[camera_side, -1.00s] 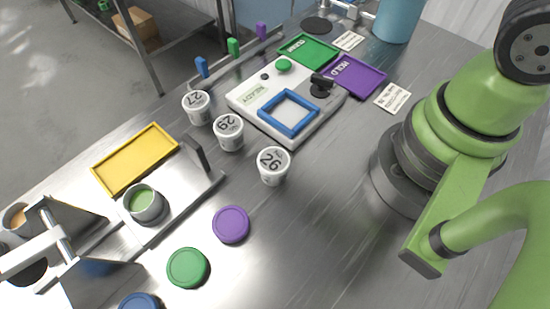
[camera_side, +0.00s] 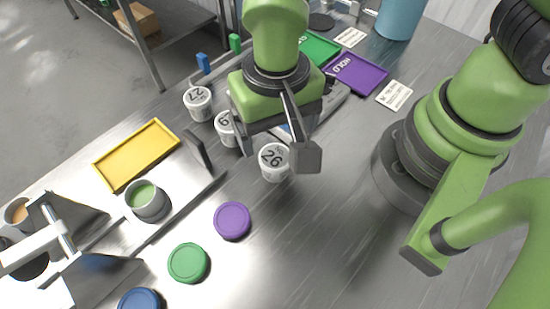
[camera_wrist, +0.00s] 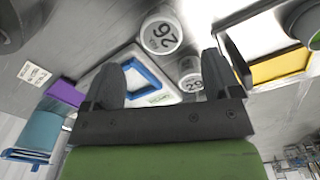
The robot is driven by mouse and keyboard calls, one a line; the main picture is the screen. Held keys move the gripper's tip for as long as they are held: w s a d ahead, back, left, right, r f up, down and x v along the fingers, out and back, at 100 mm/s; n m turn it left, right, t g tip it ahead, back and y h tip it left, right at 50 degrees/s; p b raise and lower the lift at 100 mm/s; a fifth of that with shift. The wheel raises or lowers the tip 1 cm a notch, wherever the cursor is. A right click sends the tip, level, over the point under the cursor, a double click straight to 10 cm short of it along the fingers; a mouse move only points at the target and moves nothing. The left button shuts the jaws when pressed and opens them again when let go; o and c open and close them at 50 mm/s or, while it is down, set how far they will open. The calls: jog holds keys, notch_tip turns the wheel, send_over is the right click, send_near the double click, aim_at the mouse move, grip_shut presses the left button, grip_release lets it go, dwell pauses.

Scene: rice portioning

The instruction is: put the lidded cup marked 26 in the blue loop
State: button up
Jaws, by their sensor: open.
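The lidded cup marked 26 (camera_side: 272,160) stands upright on the steel table in the side view, and it also shows at the top middle of the wrist view (camera_wrist: 161,33). My gripper (camera_side: 278,153) is open above and around the cups, with one finger to the right of cup 26 and the other to its left. Whether either finger touches it I cannot tell. In the wrist view the fingers (camera_wrist: 162,75) are spread and nothing is between them. The blue loop (camera_wrist: 146,76) shows on the white scale there; in the side view my gripper mostly hides it.
Cup 29 (camera_side: 226,134) is partly hidden beside my gripper; cup 27 (camera_side: 198,103) stands behind. A purple lid (camera_side: 231,221), a green lid (camera_side: 188,263) and a blue lid (camera_side: 139,301) lie in front. A yellow tray (camera_side: 122,181) is at left, a purple HOLD tray (camera_side: 376,83) behind right.

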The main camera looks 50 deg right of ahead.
aim_at(275, 156)
jog(key=shift+f, duration=3.7)
jog(key=c, duration=1.1)
jog(key=shift+r, duration=0.15)
notch_tip(275, 156, up, 9)
jog(key=shift+w+r, duration=0.1)
jog(key=shift+w, duration=0.05)
jog(key=w+d+r, duration=0.3)
jog(key=w+d, duration=0.2)
jog(key=d, duration=0.4)
jog(key=f, duration=0.2)
jog(key=d+f, duration=0.1)
jog(key=f, duration=0.1)
jog(key=shift+f, duration=0.3)
jog(key=shift+w+f, duration=0.1)
jog(key=shift+f, duration=2.35)
